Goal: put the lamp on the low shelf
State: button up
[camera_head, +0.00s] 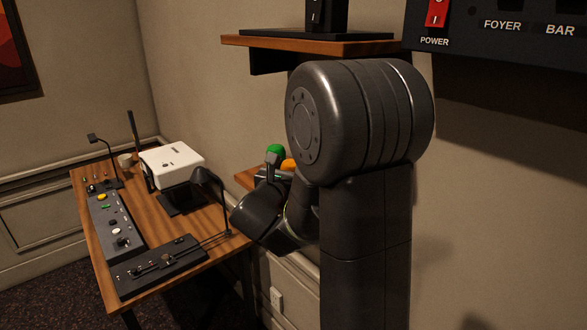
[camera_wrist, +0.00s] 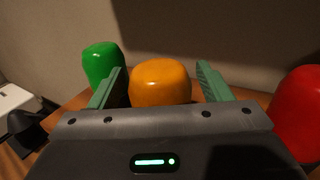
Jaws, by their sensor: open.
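An orange rounded, lamp-like thing (camera_wrist: 160,82) stands between the two green fingers of my open gripper (camera_wrist: 160,68), with gaps at both sides. It also shows partly in the head view (camera_head: 288,165). A green one (camera_wrist: 103,68) is left of the fingers and shows in the head view (camera_head: 275,151). A red one (camera_wrist: 300,112) is at the right edge of the wrist view. They stand on a low wooden shelf (camera_head: 243,178) at the wall, mostly hidden by my arm. I cannot tell which thing is the task's lamp.
A wooden desk (camera_head: 170,225) holds a control panel (camera_head: 112,225), a fader panel (camera_head: 155,268), a white box (camera_head: 172,160) and black gooseneck fixtures (camera_head: 207,178). A higher shelf (camera_head: 300,44) and a labelled switch panel (camera_head: 500,30) are on the wall above.

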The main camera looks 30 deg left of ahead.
jog(key=s+d+b, duration=0.1)
jog(key=s+b, duration=0.1)
jog(key=s, duration=0.9)
jog(key=shift+s, duration=0.35)
jog(key=shift+a, duration=0.1)
